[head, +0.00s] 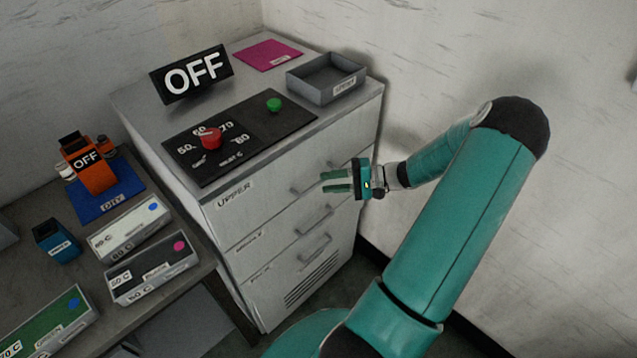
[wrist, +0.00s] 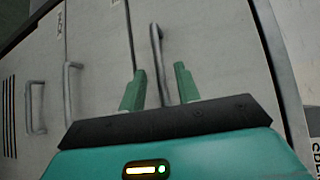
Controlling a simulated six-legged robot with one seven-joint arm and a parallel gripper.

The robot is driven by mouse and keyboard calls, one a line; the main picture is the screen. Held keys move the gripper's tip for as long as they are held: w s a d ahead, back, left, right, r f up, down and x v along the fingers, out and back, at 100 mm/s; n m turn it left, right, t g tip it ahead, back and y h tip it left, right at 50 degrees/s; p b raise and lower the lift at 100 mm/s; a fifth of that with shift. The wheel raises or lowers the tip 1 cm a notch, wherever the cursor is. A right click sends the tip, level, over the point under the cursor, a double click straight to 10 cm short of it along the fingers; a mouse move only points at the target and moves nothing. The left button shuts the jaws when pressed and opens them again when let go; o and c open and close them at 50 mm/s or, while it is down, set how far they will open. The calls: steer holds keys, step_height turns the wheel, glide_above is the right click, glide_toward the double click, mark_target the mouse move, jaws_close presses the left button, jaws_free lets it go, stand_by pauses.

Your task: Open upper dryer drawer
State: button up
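The dryer (head: 352,118) is a pale grey cabinet with three stacked drawers. Its upper drawer (head: 268,190), labelled UPPER, looks closed and flush with the front. The upper handle is a grey bar, partly hidden behind my gripper (head: 323,182) in the head view. In the wrist view my gripper (wrist: 158,84) is open, its two green fingers apart. The upper handle (wrist: 155,42) runs lengthwise into the gap between them, with visible space on both sides. I cannot tell whether either finger touches it.
The middle handle (head: 315,218) and lower handle (head: 315,248) lie below. A grey tray (head: 327,82), pink mat (head: 268,54), OFF sign (head: 192,75) and control panel (head: 240,132) are on top. A side table with sample boxes (head: 130,229) stands left; a wall is right.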

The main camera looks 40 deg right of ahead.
mark_target(321, 183)
steer(key=shift+x, duration=1.85)
steer(key=shift+c, duration=0.2)
jaws_close()
steer(key=s, duration=2.4)
steer(key=shift+s+d, duration=0.2)
steer(key=shift+d, duration=0.2)
